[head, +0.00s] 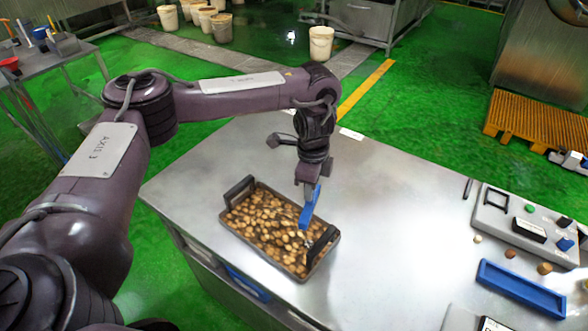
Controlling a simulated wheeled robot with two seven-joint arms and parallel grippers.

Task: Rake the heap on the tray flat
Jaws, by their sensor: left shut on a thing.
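A dark rectangular tray (232,232) with two upright black handles stands near the left front of the steel table. A heap of tan and brown nut-like pieces (262,222) covers its floor. My left gripper (309,192) is above the right part of the tray and is shut on a blue tool, the rake (311,208). The rake slants down to the pieces beside the right handle. Its lower end is hard to make out among them. My right gripper is not in view.
The steel table (400,210) is clear right of the tray. Farther right are a grey control box (520,222), an empty blue tray (522,287) and a few loose pieces. A side table (70,60) is at the far left.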

